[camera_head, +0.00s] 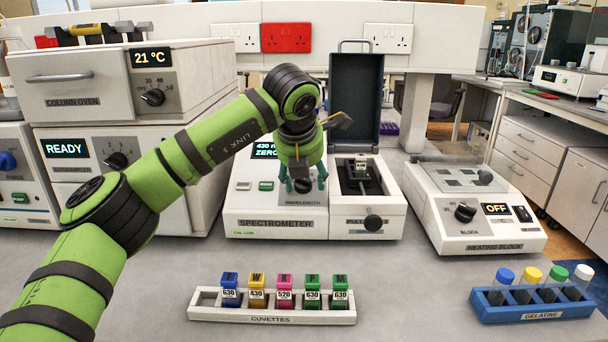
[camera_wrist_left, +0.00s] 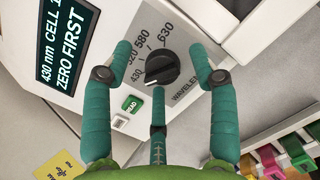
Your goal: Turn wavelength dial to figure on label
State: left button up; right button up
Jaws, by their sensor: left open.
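The spectrometer (camera_head: 275,210) stands on the bench. Its wavelength dial (camera_wrist_left: 163,68) is a black knob with 430, 520, 580 and 630 around it. The knob's white mark points to the lower left, near 430. The display (camera_wrist_left: 68,45) reads "430 nm CELL" and "ZERO FIRST". Labelled cuvettes stand in the front rack (camera_head: 272,317), including a pink 520 one (camera_head: 284,292).
The sample compartment's dark lid (camera_head: 356,95) stands open, with a small holder (camera_head: 360,172) inside. The bench between is clear.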

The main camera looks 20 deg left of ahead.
pick_arm(q)
jog(key=shift+s+r, duration=0.1)
jog(key=v, duration=1.2)
